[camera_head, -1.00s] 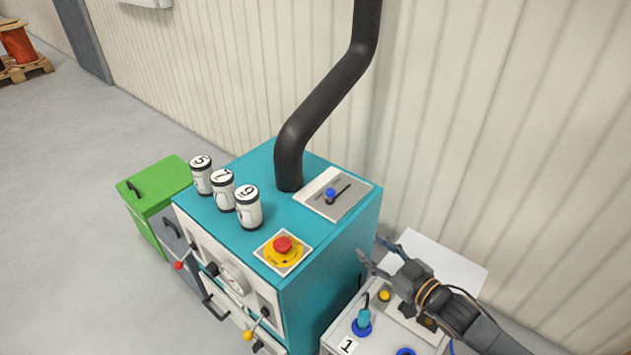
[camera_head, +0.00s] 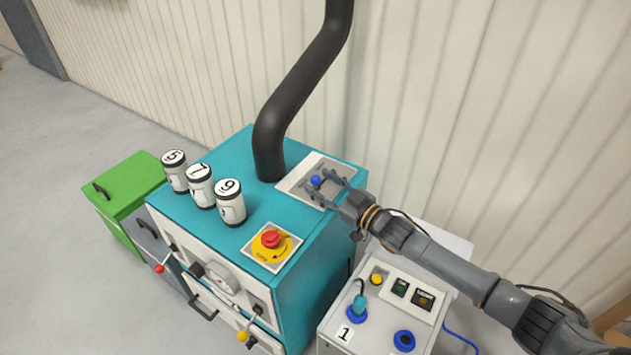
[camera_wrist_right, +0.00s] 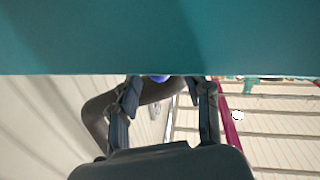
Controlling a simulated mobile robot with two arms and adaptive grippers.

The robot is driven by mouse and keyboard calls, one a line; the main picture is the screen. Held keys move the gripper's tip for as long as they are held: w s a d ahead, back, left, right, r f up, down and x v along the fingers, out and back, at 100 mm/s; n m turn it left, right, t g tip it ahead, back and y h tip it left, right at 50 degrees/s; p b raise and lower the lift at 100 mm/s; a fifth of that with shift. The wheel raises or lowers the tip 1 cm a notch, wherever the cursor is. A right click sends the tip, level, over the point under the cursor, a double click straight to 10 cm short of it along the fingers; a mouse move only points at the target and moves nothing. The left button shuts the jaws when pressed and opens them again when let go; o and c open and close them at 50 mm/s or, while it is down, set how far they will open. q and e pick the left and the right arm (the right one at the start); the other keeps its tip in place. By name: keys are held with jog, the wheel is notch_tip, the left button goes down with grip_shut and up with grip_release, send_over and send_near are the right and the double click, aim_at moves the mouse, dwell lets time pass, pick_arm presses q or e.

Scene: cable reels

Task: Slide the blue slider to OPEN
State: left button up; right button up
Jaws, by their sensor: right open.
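The blue slider knob (camera_head: 316,180) sits on a light grey plate (camera_head: 296,180) on top of the teal cabinet, beside the black pipe. My right gripper (camera_head: 324,184) is open, low over the plate, with its fingers on either side of the knob. I cannot tell whether they touch it. In the right wrist view a small part of the blue knob (camera_wrist_right: 160,78) shows between the two fingers, mostly hidden by the teal cabinet edge. The plate's lettering is too small to read. My left gripper is not in view.
Canisters marked 5, 7 and 9 (camera_head: 230,204) stand on the teal cabinet (camera_head: 222,238). A red emergency button (camera_head: 270,239) is at its front. The black pipe (camera_head: 272,128) rises behind the knob. A white control box (camera_head: 385,325) stands at lower right.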

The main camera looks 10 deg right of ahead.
jog(key=shift+x, duration=1.25)
grip_shut()
